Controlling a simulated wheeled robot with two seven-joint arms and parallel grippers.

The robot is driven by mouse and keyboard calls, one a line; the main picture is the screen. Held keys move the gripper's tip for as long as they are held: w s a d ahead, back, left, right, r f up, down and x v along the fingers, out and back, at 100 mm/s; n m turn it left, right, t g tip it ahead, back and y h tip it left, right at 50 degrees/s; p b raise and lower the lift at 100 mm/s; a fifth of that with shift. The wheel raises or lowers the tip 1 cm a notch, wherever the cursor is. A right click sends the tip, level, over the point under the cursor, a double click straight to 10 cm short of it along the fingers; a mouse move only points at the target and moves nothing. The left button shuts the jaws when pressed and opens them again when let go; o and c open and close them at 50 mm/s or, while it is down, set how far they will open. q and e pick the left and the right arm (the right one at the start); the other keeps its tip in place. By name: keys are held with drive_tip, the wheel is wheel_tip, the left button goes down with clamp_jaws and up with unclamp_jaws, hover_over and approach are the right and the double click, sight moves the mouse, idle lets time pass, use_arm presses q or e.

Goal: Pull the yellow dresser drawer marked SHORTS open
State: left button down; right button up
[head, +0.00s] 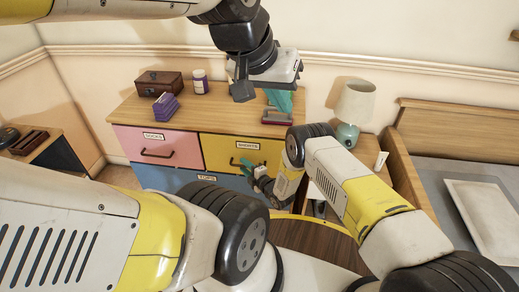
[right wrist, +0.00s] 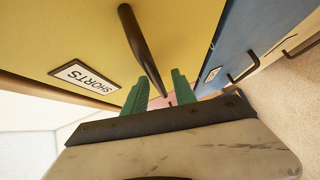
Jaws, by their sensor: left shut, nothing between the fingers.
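The yellow drawer (head: 222,150) labelled SHORTS is at the upper right of the dresser, and its front looks flush with the dresser. Its label (right wrist: 85,77) and dark bar handle (right wrist: 140,45) show large in the right wrist view. My right gripper (head: 247,166) is at this drawer's front. Its green fingers (right wrist: 160,92) are apart, with the handle running into the gap between them; I cannot tell if either finger touches it. In the head view the handle is mostly hidden by this gripper. My left gripper (head: 280,101) is shut and empty above the dresser's right end.
The pink drawer (head: 178,155) is beside the yellow one, with a blue drawer (head: 150,177) below. On the dresser top (head: 225,110) are a brown box (head: 158,84), purple stack (head: 166,106), jar (head: 200,82) and red item (head: 276,117). A lamp (head: 353,105) and bed stand right.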

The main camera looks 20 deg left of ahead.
drive_tip(key=shift+c, duration=0.2)
clamp_jaws()
idle(1.3)
